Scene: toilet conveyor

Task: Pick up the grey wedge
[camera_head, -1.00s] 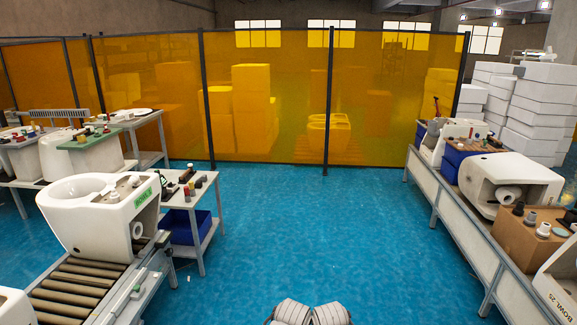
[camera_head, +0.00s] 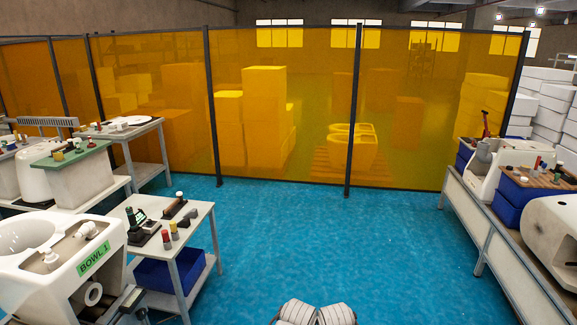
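I cannot pick out a grey wedge with certainty. Small parts stand on a white side table (camera_head: 195,238) at the left: a dark block (camera_head: 146,228), a long dark piece (camera_head: 174,209), and small red and grey cylinders (camera_head: 178,226). They are too small to tell whether one is the wedge. Two pale, ribbed rounded parts of mine show at the bottom centre edge. No gripper fingers show in this view.
A white toilet bowl (camera_head: 55,262) with a green BOWL 1 label stands at the near left. A blue bin (camera_head: 165,273) is under the side table. A long bench (camera_head: 492,238) lines the right. Blue floor (camera_head: 300,235) is clear up to the orange screens (camera_head: 285,100).

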